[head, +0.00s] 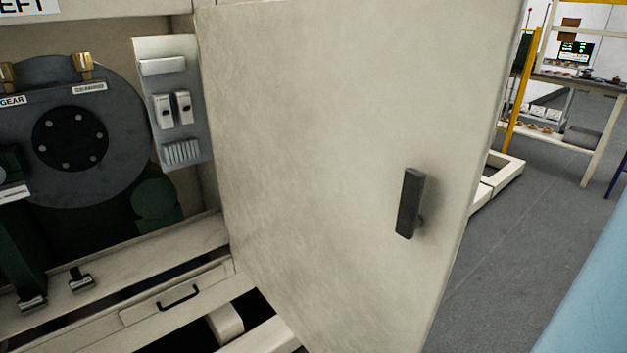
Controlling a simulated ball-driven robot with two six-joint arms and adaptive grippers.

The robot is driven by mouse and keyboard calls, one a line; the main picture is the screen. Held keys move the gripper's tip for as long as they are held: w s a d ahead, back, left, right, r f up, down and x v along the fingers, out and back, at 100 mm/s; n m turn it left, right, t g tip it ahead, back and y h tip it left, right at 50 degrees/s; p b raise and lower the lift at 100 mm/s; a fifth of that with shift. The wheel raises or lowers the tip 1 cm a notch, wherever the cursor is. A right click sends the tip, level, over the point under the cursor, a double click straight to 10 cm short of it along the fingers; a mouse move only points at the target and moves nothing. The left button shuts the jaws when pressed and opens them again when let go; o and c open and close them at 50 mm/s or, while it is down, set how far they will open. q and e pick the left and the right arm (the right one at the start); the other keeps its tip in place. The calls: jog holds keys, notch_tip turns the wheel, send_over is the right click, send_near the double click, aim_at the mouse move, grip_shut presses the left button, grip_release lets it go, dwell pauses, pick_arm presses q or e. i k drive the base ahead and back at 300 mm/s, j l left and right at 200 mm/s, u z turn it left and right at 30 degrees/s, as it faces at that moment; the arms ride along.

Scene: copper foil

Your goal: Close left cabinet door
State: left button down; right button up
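A large cream cabinet door (320,140) stands open in the head view, hinged at its left side and swung out toward me. A dark upright handle (409,203) sits near its right edge. The open cabinet interior (205,190) shows left of the door. A sign at the top left corner is cut off and reads "EFT" (25,7). Neither of my grippers is in view.
Inside the cabinet are a dark round gear housing (110,160), a grey electrical panel (165,80) and a drawer front with a black handle (180,297). Grey floor (520,240) is clear right of the door. A workbench (590,82) stands farther back. A pale blue surface (590,300) fills the lower right corner.

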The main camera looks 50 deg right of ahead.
aim_at(319, 111)
jog(key=k+l, duration=0.1)
jog(key=l, duration=0.35)
jog(key=k+l, duration=0.1)
jog(key=l, duration=0.35)
jog(key=k+l, duration=0.1)
jog(key=l, duration=0.35)
jog(key=k+l, duration=0.1)
jog(key=l, duration=0.4)
jog(key=k+l, duration=0.1)
jog(key=l, duration=0.35)
